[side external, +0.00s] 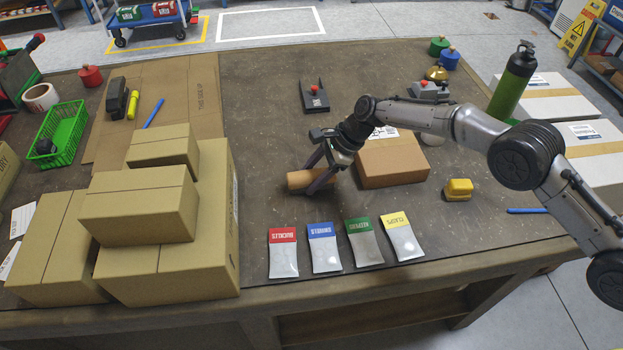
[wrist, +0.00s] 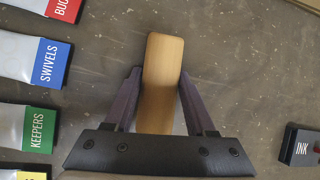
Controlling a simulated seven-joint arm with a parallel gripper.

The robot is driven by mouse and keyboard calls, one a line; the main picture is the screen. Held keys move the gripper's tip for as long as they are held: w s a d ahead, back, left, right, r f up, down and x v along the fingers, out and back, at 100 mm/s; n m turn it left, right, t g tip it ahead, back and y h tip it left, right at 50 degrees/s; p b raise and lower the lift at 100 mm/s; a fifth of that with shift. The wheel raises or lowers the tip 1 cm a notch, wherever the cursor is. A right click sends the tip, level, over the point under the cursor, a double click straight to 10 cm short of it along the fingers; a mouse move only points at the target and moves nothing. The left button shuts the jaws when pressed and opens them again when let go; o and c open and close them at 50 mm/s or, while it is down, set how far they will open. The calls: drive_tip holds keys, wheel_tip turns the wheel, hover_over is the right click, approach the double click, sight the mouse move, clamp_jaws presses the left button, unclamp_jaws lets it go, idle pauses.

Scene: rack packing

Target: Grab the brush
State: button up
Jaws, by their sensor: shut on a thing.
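The brush (side external: 300,179) shows as a light-brown wooden piece on the dark table, left of the open-table cardboard box. In the wrist view its wooden top (wrist: 163,62) lies lengthwise between the fingers. My gripper (side external: 316,183) points down over it and is shut on it, with one dark finger on each side, as the wrist view also shows (wrist: 161,88). The brush's underside and its near end are hidden. It appears at table height; I cannot tell whether it touches the table.
A cardboard box (side external: 393,161) stands close on the right. Stacked boxes (side external: 165,225) rise on the left. Several labelled packets, such as the blue one (side external: 325,254), lie in front. A black ink holder (side external: 314,98) sits behind; a yellow item (side external: 458,189) lies right.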

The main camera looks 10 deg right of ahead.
clamp_jaws()
drive_tip(key=shift+r, duration=0.15)
